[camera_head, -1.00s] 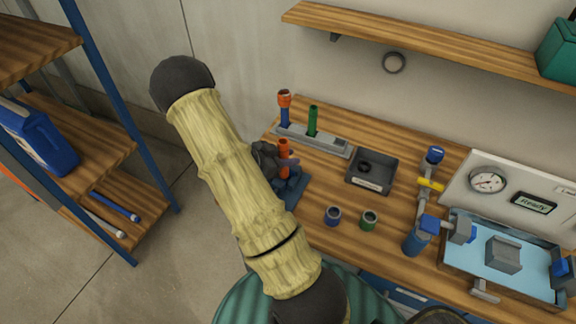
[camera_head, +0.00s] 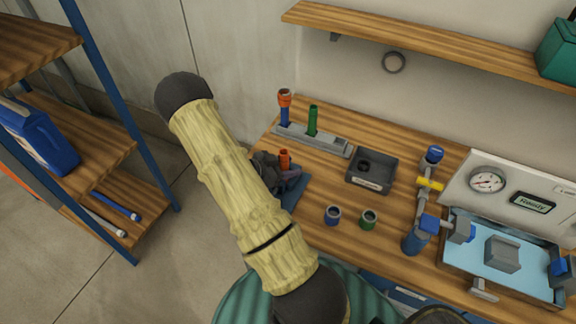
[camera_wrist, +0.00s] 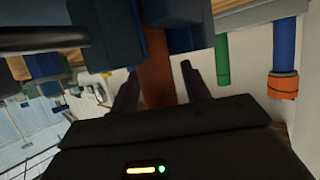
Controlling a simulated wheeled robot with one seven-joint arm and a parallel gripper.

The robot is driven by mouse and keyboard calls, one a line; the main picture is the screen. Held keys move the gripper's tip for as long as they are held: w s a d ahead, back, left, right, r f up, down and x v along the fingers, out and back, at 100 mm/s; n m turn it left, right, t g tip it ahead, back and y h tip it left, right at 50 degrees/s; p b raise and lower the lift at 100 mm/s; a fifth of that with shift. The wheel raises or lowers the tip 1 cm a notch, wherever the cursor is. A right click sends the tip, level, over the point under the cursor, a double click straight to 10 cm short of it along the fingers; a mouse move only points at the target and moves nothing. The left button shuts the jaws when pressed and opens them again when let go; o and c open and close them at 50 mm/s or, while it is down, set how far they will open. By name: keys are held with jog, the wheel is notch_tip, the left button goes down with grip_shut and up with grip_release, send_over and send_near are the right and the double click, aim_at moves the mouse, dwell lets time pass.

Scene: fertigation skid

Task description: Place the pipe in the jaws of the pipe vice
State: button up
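The orange pipe (camera_head: 285,159) stands upright at the blue pipe vice (camera_head: 290,196), at the left end of the bench. In the wrist view the pipe (camera_wrist: 156,70) runs between dark blue vice blocks (camera_wrist: 106,38); whether they touch it cannot be seen. My gripper (camera_wrist: 159,72) has one finger on each side of the pipe. A gap shows between the pipe and the right finger, so the fingers look open around it. In the head view my gripper (camera_head: 278,172) is beside the pipe and hides part of the vice.
Behind the vice, a grey rack (camera_head: 330,144) holds a blue pipe with an orange end (camera_head: 285,108) and a green pipe (camera_head: 312,120). A wall shelf (camera_head: 430,43) is above.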

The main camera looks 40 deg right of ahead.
jog(key=shift+r, duration=0.15)
jog(key=b+v, duration=0.2)
jog(key=v, duration=1)
dwell(0.4)
